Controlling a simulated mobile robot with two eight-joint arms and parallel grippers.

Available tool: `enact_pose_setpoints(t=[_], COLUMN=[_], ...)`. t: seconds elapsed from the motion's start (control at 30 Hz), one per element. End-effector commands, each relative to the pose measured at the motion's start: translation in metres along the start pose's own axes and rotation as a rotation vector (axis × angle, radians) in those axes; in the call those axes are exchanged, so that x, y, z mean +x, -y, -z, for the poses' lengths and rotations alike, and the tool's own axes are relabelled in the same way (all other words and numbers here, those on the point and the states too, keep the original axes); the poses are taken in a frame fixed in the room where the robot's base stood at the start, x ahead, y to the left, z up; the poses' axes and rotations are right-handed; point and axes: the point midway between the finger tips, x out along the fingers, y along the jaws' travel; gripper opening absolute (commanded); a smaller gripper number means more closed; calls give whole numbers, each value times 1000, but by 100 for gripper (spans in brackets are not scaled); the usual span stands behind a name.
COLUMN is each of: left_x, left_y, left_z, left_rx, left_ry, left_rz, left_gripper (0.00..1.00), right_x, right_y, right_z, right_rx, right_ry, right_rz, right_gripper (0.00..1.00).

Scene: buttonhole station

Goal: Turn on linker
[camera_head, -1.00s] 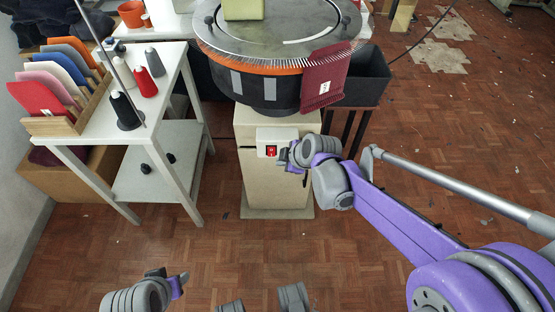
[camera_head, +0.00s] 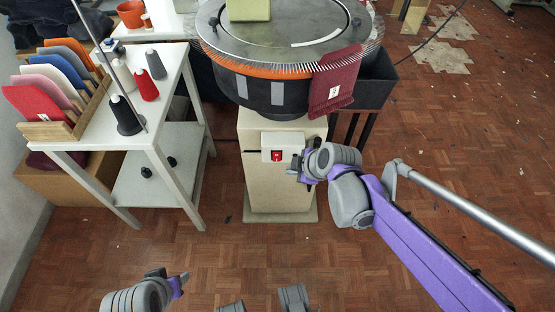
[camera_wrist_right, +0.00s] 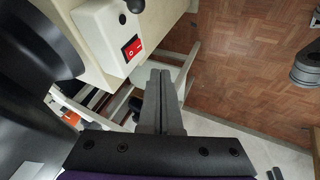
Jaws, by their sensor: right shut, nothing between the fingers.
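The linker is a round machine (camera_head: 275,80) with a ring of pins on a beige pedestal (camera_head: 280,185). A white switch box with a red rocker switch (camera_head: 277,156) sits on the pedestal's front. The red switch also shows in the right wrist view (camera_wrist_right: 132,48), on its pale box. My right gripper (camera_head: 293,171) is just right of the switch box in the head view. Its fingers (camera_wrist_right: 160,80) are shut and empty, and they look apart from the switch. My left gripper (camera_head: 184,279) is low at the left over the floor; its fingertips are too small to judge.
A white table (camera_head: 176,75) with thread cones and a rack of coloured knit pieces stands at the left. A black bin (camera_head: 378,82) is right of the linker, and a maroon knit piece (camera_head: 333,85) hangs from the ring. The parquet floor in front is clear.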

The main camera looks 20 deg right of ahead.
Motion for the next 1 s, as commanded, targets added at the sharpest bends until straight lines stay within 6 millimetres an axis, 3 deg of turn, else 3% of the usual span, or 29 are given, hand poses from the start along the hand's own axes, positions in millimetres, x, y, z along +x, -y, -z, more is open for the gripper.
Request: enact_pose_setpoints(t=[0.37, 0.87, 1.0], left_x=[2, 44, 49], left_y=[0, 0, 0], left_z=[-1, -12, -13], left_rx=[0, 0, 0], left_ry=[1, 14, 15], left_rz=[0, 0, 0], left_gripper=[50, 50, 50], right_x=[6, 104, 113], right_y=[0, 1, -20], right_z=[0, 0, -2], right_rx=[0, -2, 1], right_ry=[0, -1, 1], right_rz=[1, 2, 0], right_gripper=[0, 0, 0])
